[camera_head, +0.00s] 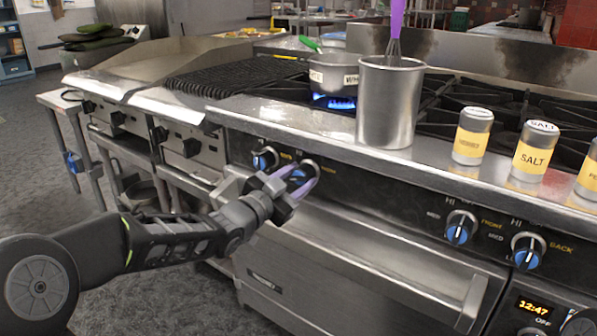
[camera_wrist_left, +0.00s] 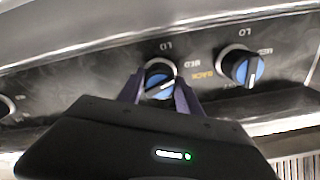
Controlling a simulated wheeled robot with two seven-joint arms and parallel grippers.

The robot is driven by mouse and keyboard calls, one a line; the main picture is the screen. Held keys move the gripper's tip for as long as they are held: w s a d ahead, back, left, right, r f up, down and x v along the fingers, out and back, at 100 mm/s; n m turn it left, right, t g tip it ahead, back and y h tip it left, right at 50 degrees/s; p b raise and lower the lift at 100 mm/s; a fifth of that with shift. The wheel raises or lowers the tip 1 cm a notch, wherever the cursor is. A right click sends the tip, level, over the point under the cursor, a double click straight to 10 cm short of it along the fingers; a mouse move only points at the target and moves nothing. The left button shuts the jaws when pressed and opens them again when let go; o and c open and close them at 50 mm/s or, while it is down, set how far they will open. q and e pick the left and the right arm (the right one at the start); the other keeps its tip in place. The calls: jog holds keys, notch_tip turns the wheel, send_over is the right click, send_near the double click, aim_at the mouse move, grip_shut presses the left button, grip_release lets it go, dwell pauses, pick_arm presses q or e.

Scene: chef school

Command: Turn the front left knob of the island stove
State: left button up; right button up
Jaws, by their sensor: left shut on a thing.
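The stove front carries a left pair of round knobs with blue faces. The left knob of this pair (camera_head: 265,158) stands free, and it also shows in the left wrist view (camera_wrist_left: 241,68), right of my fingers. My left gripper (camera_head: 299,178) is shut on the right knob of the pair (camera_head: 301,169), one purple finger on each side. In the left wrist view the held knob (camera_wrist_left: 159,79) sits between the fingertips, partly hidden by the gripper body. My right gripper is out of view.
A blue flame (camera_head: 333,102) burns under a small pot (camera_head: 334,74). A tall metal container (camera_head: 389,104) with a purple-handled whisk and several shakers (camera_head: 535,150) stand along the front ledge. The oven handle (camera_head: 370,268) juts out below the knobs.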

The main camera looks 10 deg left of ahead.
pick_arm(q)
jog(key=n+p, duration=0.3)
jog(key=n, duration=0.2)
jog(key=shift+n, duration=0.3)
jog(key=shift+n+p, duration=1)
jog(key=shift+n, duration=1)
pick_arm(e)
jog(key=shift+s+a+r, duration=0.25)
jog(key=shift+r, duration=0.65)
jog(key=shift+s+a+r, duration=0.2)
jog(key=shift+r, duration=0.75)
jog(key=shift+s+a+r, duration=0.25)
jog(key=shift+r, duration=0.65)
pick_arm(q)
jog(key=o, duration=1.4)
jog(key=shift+c, duration=0.2)
jog(key=shift+s, duration=0.15)
jog(key=p+v, duration=0.1)
jog(key=v, duration=0.6)
jog(key=shift+s, duration=0.25)
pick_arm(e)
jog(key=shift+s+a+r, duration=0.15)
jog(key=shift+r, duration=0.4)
pick_arm(q)
jog(key=shift+a, duration=0.1)
